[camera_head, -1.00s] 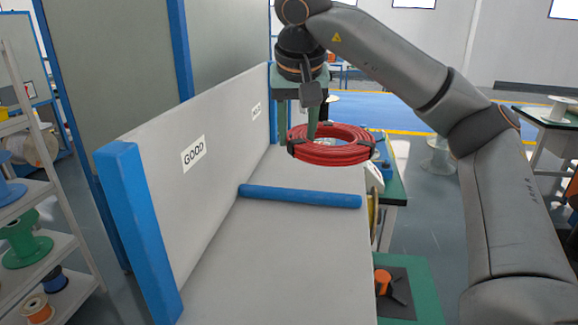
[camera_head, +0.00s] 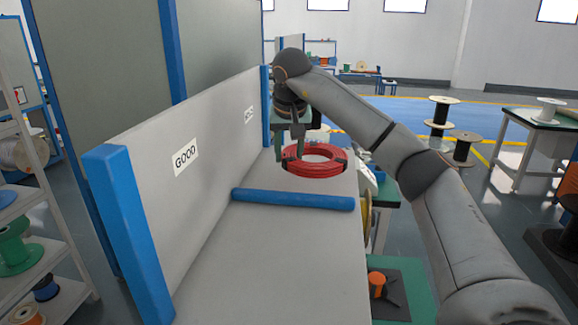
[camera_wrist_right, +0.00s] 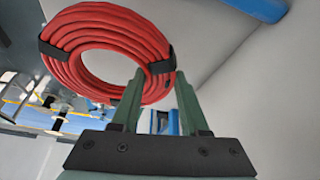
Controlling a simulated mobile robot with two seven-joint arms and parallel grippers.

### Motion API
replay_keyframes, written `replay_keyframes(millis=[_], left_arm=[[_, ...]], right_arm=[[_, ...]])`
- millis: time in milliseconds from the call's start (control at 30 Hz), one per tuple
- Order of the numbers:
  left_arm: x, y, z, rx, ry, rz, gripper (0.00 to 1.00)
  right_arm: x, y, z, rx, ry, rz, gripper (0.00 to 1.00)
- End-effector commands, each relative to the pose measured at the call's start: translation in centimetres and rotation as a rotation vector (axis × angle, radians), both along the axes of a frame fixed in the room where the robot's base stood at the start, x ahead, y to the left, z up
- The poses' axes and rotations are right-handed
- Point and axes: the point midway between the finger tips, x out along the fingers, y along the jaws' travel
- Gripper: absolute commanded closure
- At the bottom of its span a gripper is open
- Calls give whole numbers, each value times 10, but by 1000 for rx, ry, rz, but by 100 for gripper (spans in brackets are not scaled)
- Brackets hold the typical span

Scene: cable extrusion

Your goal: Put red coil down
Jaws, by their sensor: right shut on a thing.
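The red coil (camera_head: 315,171) is a ring of cable with black ties. In the head view it is over the far section of the grey bench (camera_head: 270,255), beyond the blue divider bar (camera_head: 293,200). My right gripper (camera_head: 289,148) is shut on the coil's near-left rim, with one finger inside the ring. The right wrist view shows the coil (camera_wrist_right: 72,45) lying across the fingers (camera_wrist_right: 160,75), roughly flat. I cannot tell whether its underside touches the bench. My left gripper is not in view.
A grey back panel with a GOOD label (camera_head: 186,157) runs along the bench's left side, and a second label (camera_head: 249,115) is farther back. The near bench section is clear. Shelves with spools (camera_head: 20,245) stand at the left. A green table part (camera_head: 405,300) is at the right.

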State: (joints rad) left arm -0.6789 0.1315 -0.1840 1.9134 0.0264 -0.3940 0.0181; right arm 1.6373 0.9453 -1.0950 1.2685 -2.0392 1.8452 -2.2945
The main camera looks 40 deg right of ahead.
Motion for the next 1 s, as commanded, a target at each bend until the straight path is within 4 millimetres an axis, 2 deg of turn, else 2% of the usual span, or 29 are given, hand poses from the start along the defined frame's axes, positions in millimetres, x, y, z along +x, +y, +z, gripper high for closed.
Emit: replay_keyframes(millis=[200,300,667,700,933,1000], left_arm=[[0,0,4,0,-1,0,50],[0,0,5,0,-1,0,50],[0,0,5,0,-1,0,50],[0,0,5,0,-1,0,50],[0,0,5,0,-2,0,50],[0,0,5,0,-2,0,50]], right_arm=[[5,-5,-30,-1,4,1,100],[5,-5,-38,-1,2,0,100],[5,-5,-41,0,1,0,100],[5,-4,-42,1,2,0,52],[5,-5,-41,1,2,0,27],[5,-5,-41,1,2,0,26]])
